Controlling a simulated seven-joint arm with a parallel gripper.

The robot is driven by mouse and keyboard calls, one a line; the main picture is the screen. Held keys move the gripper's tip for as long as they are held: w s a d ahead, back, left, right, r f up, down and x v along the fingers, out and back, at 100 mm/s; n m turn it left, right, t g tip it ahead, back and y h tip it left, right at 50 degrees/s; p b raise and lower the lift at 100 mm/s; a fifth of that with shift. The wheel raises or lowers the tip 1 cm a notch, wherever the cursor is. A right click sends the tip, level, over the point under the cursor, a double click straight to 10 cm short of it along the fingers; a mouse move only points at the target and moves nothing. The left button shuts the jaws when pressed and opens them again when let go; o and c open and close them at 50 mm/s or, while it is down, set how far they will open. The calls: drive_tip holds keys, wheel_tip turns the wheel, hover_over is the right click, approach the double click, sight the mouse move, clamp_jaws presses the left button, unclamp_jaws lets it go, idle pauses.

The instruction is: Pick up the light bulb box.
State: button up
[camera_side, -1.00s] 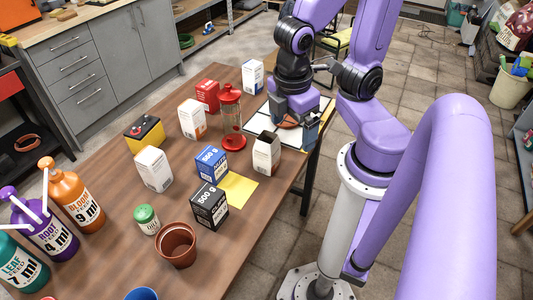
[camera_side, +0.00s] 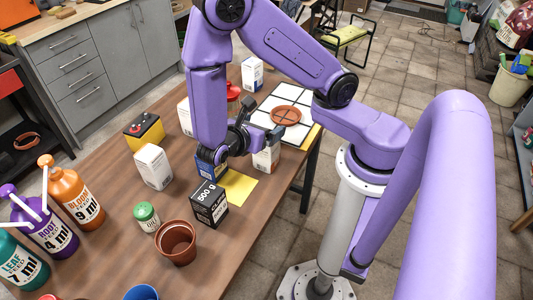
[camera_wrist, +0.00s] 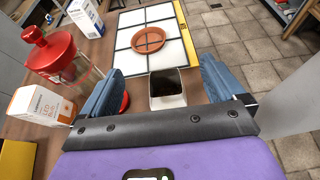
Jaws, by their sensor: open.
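The light bulb box (camera_wrist: 40,104), white and orange with LED bulb lettering, stands at the left of the wrist view, outside my left finger. In the side view my arm covers most of the light bulb box (camera_side: 184,116), leaving only its left edge visible. My gripper (camera_wrist: 162,82) is open and empty, low over the table.
A red-lidded jar (camera_wrist: 50,53) stands beside the light bulb box. A tiled board (camera_side: 294,98) holds a terracotta saucer (camera_side: 286,115).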

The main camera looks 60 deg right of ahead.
drive_tip(key=shift+f, duration=3.3)
drive_tip(key=shift+d+f, duration=0.25)
drive_tip(key=shift+f, duration=0.05)
drive_tip(key=shift+x, duration=2.25)
drive_tip(key=shift+r, duration=0.1)
drive_tip(key=c, duration=1)
